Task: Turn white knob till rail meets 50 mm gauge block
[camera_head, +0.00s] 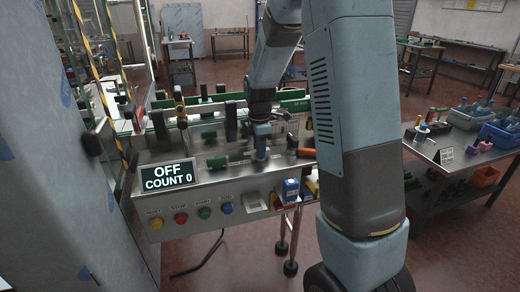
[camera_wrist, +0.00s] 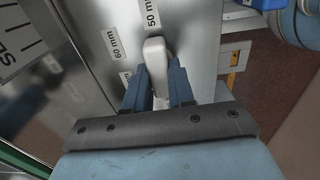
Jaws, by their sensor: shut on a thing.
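My gripper (camera_wrist: 157,80) is shut on a white rounded piece (camera_wrist: 155,58) in the wrist view, with a blue finger on each side. The frames do not tell for sure whether it is the knob or a block. Labels reading 50 mm (camera_wrist: 152,14) and 60 mm (camera_wrist: 113,44) lie beside it on the metal plate. In the head view my gripper (camera_head: 261,151) points down at the machine's steel top. The green-edged guide rail (camera_head: 228,106) runs behind it. I cannot make out a gap between rail and gauge block.
A display (camera_head: 167,177) reads OFF, COUNT 0. Coloured buttons (camera_head: 181,217) line the front panel. An orange-handled item (camera_head: 306,152) lies right of my gripper. A side table (camera_head: 450,182) with bins stands at right. A tall panel (camera_head: 60,150) closes off the left.

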